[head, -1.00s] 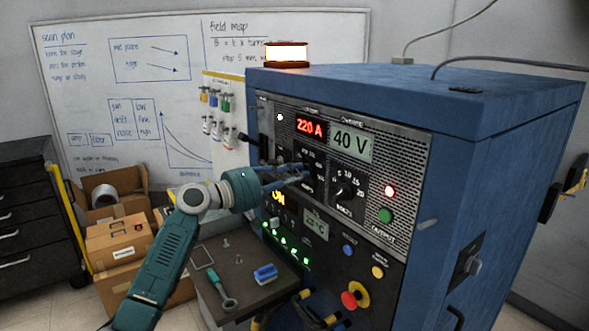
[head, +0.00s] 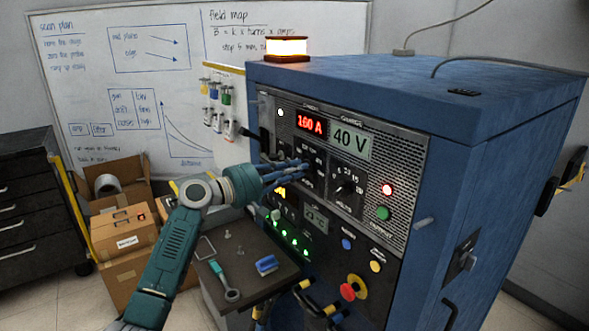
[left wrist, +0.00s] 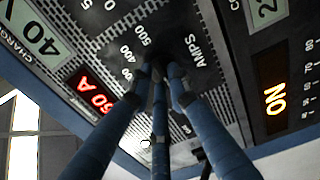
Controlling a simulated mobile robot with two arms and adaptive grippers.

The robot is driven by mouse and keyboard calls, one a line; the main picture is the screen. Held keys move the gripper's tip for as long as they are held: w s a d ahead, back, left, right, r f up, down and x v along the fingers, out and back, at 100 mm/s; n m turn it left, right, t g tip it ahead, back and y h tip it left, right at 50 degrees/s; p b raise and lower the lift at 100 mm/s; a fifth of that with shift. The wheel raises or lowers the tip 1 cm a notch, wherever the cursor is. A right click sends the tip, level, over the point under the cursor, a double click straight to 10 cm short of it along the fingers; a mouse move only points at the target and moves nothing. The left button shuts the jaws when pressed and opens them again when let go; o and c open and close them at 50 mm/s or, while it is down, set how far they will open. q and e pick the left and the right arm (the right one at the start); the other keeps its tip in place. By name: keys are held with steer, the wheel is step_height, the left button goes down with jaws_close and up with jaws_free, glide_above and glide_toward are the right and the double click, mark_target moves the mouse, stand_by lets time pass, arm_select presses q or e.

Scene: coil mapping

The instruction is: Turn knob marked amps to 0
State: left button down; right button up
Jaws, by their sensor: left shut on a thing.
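The amps dial (left wrist: 178,38) shows in the left wrist view, with the word AMPS and the numbers 400 and 500 beside it. Its knob is mostly hidden behind my fingers. My left gripper (head: 308,168) reaches in from the left in the head view. Its three blue fingers close together on the amps knob, and their tips meet there in the left wrist view (left wrist: 160,75). The red current display (head: 311,124) reads 160 A. My right gripper is not in view.
The volts knob (head: 345,186) sits just right of the amps dial, below the 40 V display (head: 350,139). A red-and-yellow stop button (head: 353,288) is lower on the blue cabinet (head: 465,130). A small table (head: 245,246) with tools stands below my arm.

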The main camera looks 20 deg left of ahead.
arm_select(q)
steer(key=shift+r, duration=0.3)
steer(key=c, duration=1.9)
jaws_free()
steer(key=shift+o, duration=1.3)
steer(key=shift+w+f, duration=0.1)
steer(key=shift+f, duration=0.15)
steer(key=v, duration=1.2)
steer(key=shift+w, duration=0.1)
